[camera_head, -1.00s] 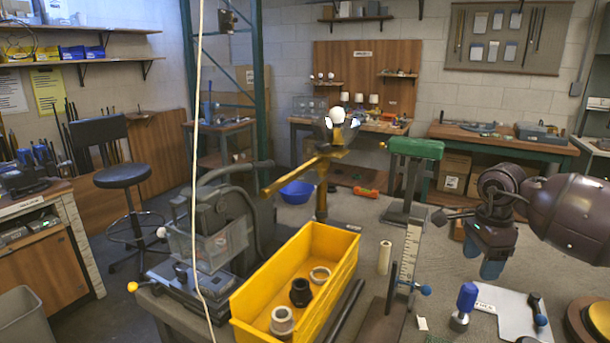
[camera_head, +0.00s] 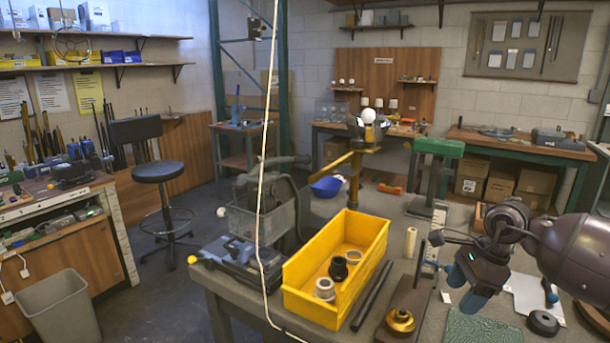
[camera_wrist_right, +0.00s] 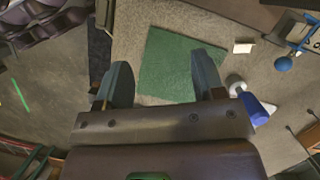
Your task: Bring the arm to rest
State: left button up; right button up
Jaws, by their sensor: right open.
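My right arm comes in from the right in the head view. Its gripper (camera_head: 467,297) has blue-grey fingers pointing down over the workbench. In the right wrist view the two fingers (camera_wrist_right: 163,80) stand wide apart with nothing between them, and a green mat (camera_wrist_right: 180,68) lies below. The mat also shows at the front of the bench in the head view (camera_head: 484,330). A brass lamp stand (camera_head: 355,165) with a white bulb (camera_head: 368,115) stands upright at the bench's far side, apart from the gripper. My left gripper is not in view.
A yellow bin (camera_head: 305,298) holds several ring-like parts. A brass fitting (camera_head: 400,321) sits on a dark wooden board. A black ring (camera_head: 543,323) and a light plate (camera_head: 528,296) lie right of the gripper. A pale cable (camera_head: 262,190) hangs at the left.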

jog(key=s+a+m+t+y, duration=0.35)
jog(key=a+m+y, duration=0.3)
jog(key=a, duration=0.25)
jog(key=s+a+m+t+y, duration=0.3)
jog(key=a+m+t+y, duration=0.15)
jog(key=a+y, duration=0.4)
jog(key=s+d+f+m+t+h, duration=0.2)
jog(key=s+d+f+m+h, duration=0.15)
jog(key=m+h, duration=0.55)
jog(key=s+d+f+m+t+h, duration=0.25)
jog(key=d+m+h, duration=0.2)
jog(key=m, duration=0.75)
jog(key=s+d+f+m+t+h, duration=0.25)
jog(key=d+m+h, duration=0.3)
jog(key=m, duration=0.55)
jog(key=s+f+m+g, duration=0.5)
jog(key=s+g, duration=0.2)
jog(key=s, duration=0.4)
jog(key=s+f+m+g, duration=0.5)
jog(key=s+g, duration=0.1)
jog(key=s, duration=0.6)
jog(key=w+f+n+t, duration=0.1)
jog(key=w+f+t, duration=0.7)
jog(key=w, duration=0.1)
jog(key=shift+d+f+t+y, duration=0.2)
jog(key=shift+t+y, duration=0.1)
